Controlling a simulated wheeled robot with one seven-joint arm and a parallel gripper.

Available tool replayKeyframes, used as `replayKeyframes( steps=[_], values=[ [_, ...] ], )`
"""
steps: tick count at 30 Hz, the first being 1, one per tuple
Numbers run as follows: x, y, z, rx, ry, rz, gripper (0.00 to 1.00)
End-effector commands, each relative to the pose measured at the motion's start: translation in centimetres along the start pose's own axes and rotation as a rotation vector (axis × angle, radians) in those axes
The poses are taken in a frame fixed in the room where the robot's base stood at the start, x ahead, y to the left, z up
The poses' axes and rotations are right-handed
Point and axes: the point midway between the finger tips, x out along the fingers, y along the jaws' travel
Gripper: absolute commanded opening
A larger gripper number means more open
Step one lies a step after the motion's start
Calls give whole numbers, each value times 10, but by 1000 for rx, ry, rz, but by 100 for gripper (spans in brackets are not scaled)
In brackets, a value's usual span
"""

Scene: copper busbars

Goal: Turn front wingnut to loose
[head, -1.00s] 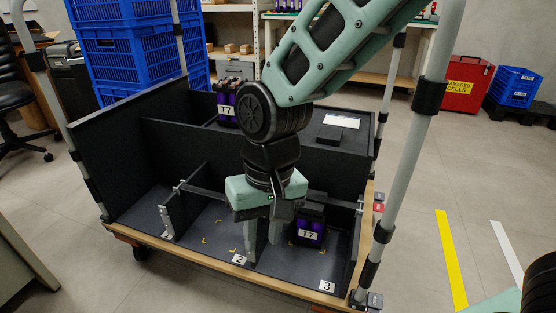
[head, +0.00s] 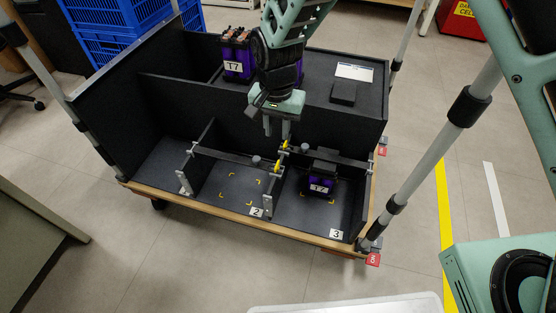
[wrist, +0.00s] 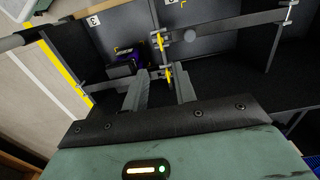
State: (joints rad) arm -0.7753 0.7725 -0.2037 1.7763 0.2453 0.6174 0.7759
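Two yellow wingnuts sit on the divider between bays 2 and 3. The front wingnut (head: 277,168) is at the front busbar level; it also shows in the wrist view (wrist: 159,41). The rear wingnut (head: 284,146) is just behind it, and in the wrist view (wrist: 168,75) it lies just beyond the fingertips. My gripper (head: 277,133) points down above and behind both wingnuts. Its two fingers (wrist: 160,90) are apart with nothing held between them. Whether a finger touches the rear wingnut I cannot tell.
A purple T7 battery (head: 321,178) stands in bay 3, right of the wingnuts. Bay 2 (head: 238,187) is empty with yellow corner marks. Grey bars (head: 225,155) cross the bays. A tall black partition (head: 190,100) stands behind. Another T7 battery (head: 237,58) is in the back section.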

Motion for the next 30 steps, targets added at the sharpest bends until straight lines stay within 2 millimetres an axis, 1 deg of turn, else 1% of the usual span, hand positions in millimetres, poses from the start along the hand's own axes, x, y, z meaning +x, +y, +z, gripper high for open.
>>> replayKeyframes(
  steps=[1, 3, 9, 15, 18, 21, 30],
  values=[
    [17, 1, 0, 0, -2, 3, 27],
    [31, 0, 0, 0, -2, 2, 27],
    [73, 1, 0, 0, -2, 2, 27],
    [107, 1, 0, 0, -1, 1, 27],
    [117, 0, 0, 0, -1, 0, 27],
    [123, 0, 0, 0, -1, 0, 27],
    [126, 0, 0, 0, -1, 0, 27]
  ],
)
